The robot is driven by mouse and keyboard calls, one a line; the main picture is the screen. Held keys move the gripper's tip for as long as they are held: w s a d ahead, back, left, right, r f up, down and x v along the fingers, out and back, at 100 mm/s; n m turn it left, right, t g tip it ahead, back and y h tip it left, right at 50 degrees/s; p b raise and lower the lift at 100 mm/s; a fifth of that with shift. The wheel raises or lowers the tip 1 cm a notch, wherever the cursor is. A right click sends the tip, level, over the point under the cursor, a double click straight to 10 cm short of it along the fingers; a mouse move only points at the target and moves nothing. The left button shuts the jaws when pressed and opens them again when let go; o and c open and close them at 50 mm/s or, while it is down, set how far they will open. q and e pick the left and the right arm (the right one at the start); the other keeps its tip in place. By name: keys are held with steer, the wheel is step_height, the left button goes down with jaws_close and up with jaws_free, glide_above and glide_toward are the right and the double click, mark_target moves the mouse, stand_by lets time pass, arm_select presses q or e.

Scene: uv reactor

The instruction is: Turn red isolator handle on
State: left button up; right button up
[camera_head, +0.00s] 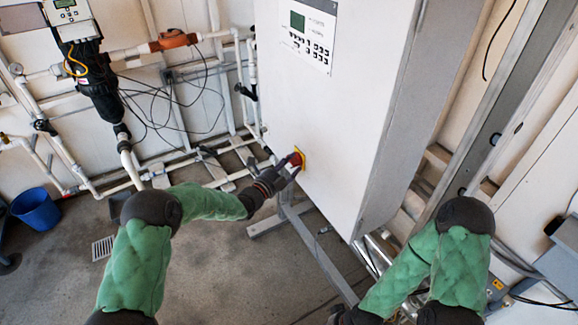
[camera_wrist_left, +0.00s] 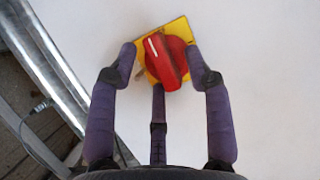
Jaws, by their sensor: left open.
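The red isolator handle (camera_wrist_left: 168,62) sits on a yellow plate (camera_wrist_left: 178,27) on a white cabinet face. A white mark runs along the handle, which is tilted in the left wrist view. In the head view the red handle (camera_head: 296,159) is at the cabinet's lower left, partly hidden by my left gripper. My left gripper (camera_head: 284,170) is open at the handle. In the left wrist view its fingers (camera_wrist_left: 165,65) lie on either side of the handle, with a third finger below; I cannot tell whether they touch it. My right gripper (camera_head: 350,315) is mostly hidden at the bottom edge.
The white cabinet (camera_head: 335,110) with a display panel (camera_head: 306,32) fills the middle. Pipes (camera_head: 110,185) and cables run along the left wall. A blue bucket (camera_head: 36,209) stands on the floor at left. A metal support frame (camera_head: 315,250) is under the cabinet.

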arm_select(q)
jaws_close()
steer(key=m+b, duration=0.1)
steer(key=m, duration=0.1)
steer(key=shift+f+m+t+h+b, duration=0.15)
steer(key=shift+m+t+h+b, duration=0.15)
steer(key=shift+m+t+b, duration=0.1)
jaws_free()
